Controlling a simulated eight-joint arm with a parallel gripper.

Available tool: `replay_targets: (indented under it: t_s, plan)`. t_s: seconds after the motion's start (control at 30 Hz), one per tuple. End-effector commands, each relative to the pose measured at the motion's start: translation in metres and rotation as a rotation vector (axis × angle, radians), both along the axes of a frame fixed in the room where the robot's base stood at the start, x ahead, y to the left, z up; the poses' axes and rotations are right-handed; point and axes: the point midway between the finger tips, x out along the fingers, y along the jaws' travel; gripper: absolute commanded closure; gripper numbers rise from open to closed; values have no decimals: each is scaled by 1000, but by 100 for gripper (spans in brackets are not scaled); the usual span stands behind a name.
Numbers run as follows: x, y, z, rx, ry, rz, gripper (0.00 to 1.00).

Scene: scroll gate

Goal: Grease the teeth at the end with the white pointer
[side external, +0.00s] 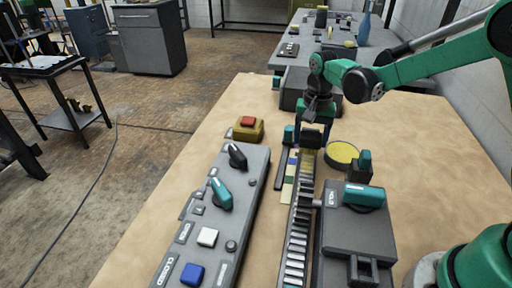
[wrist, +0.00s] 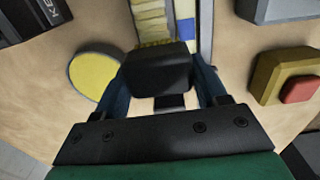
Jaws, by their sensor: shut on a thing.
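My gripper (side external: 313,128) is shut on a black-backed brush (wrist: 158,70) with yellow bristles (wrist: 154,43). It holds the brush low over the far end of the toothed rack (side external: 298,235). The rack also shows in the wrist view (wrist: 148,10), just beyond the bristles. I cannot tell whether the bristles touch the teeth. A strip with blue, white and yellow patches (side external: 289,178) runs beside the rack's far end. A small pale piece (side external: 318,203) sits at the rack's right side; I cannot tell if it is a pointer. A round tin of yellow grease (side external: 342,153) stands right of the gripper.
A grey control panel (side external: 222,225) with knobs and buttons lies left of the rack. A yellow box with a red button (side external: 248,128) stands beyond it. A dark housing with a teal-handled key switch (side external: 360,225) stands right of the rack. Tan tabletop is clear at far left and right.

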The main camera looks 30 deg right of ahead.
Motion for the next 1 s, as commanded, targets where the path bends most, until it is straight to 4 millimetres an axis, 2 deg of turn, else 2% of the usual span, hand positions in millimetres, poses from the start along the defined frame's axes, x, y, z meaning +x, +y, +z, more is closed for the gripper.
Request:
replay_targets:
  t_s: [0.87, 1.0]
  plan:
    - [-57, 57, -1, 0, 0, 3, 92]
    - [-48, 48, -1, 2, -1, -3, 92]
